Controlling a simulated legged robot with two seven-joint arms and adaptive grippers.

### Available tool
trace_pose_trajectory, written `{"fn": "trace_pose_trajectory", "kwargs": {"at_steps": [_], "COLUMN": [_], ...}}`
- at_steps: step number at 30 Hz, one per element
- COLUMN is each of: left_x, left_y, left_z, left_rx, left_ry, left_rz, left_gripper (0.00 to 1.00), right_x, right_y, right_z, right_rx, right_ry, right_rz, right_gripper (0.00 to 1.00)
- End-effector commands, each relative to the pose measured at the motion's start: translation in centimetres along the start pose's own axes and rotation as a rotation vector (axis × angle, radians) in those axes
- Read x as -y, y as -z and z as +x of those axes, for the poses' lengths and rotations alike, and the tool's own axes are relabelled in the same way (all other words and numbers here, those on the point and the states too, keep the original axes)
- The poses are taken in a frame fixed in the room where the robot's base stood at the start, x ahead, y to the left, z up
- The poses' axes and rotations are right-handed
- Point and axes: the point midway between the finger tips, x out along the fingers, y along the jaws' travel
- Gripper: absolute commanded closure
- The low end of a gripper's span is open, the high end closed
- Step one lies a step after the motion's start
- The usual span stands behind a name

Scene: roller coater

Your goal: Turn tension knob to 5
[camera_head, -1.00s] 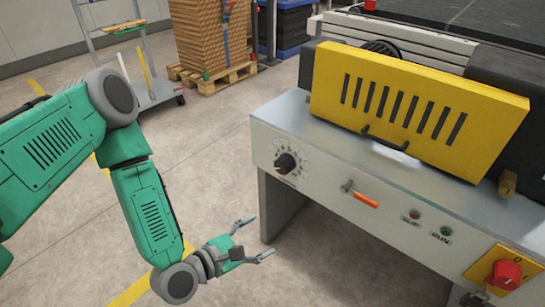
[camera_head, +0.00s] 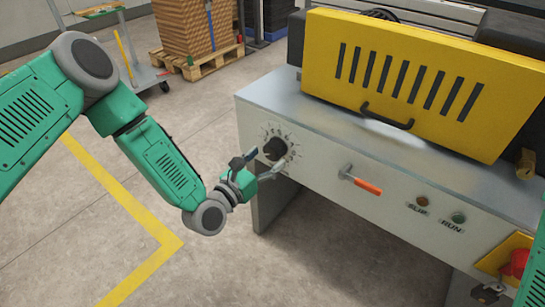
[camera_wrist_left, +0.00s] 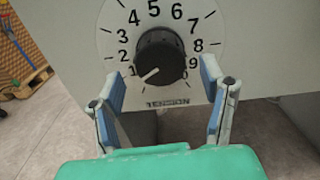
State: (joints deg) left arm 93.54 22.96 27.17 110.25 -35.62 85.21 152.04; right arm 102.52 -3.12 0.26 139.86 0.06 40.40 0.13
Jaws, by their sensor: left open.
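The tension knob (camera_head: 275,149) is a black round dial on the left of the machine's grey front panel. In the left wrist view the knob (camera_wrist_left: 160,57) has a white pointer line aimed at the lower left, just below the 1. The number 5 stands at the top of its white scale (camera_wrist_left: 154,12). My left gripper (camera_head: 261,166) is open, its fingers pointing at the panel. In the left wrist view the fingers (camera_wrist_left: 168,82) stand left and right of the knob's lower part, with gaps visible. Whether they touch it cannot be told.
An orange-handled lever (camera_head: 367,186) sticks out right of the knob. A yellow slotted cover (camera_head: 400,85) with a handle stands on top. Floor left of the machine is open.

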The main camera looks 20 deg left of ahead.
Motion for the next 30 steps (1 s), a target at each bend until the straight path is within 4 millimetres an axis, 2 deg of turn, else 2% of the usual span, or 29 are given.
{"fn": "trace_pose_trajectory", "kwargs": {"at_steps": [3, 6, 16, 17, 18, 21, 30], "left_x": [0.0, 0.1, 0.0, 0.0, 0.0, 0.0, 0.0], "left_y": [0.1, 0.1, 0.0, 0.0, 0.0, 0.0, 0.0], "left_z": [1.6, 2.3, 2.7, 2.7, 2.7, 2.7, 2.7], "left_rx": [0.002, -0.001, -0.001, -0.001, -0.001, -0.001, -0.001], "left_ry": [0.001, 0.001, 0.0, 0.0, 0.0, 0.0, -0.001], "left_rz": [0.003, 0.001, 0.001, 0.001, 0.001, 0.001, 0.018], "left_gripper": [0.35, 0.35, 0.35, 0.39, 0.53, 0.86, 0.85], "right_x": [0.0, 0.0, 0.0, 0.0, 0.0, 0.0, 0.0], "right_y": [0.0, 0.0, 0.0, 0.0, 0.0, 0.0, 0.0], "right_z": [0.6, 0.8, 0.8, 0.8, 0.8, 0.8, 0.8], "right_rx": [0.0, 0.0, 0.0, 0.0, 0.0, 0.0, 0.0], "right_ry": [0.0, 0.0, 0.0, 0.0, 0.0, 0.0, 0.0], "right_rz": [0.0, 0.0, 0.0, 0.0, 0.0, 0.0, 0.0], "right_gripper": [0.24, 0.24, 0.24, 0.24, 0.24, 0.24, 0.24]}}
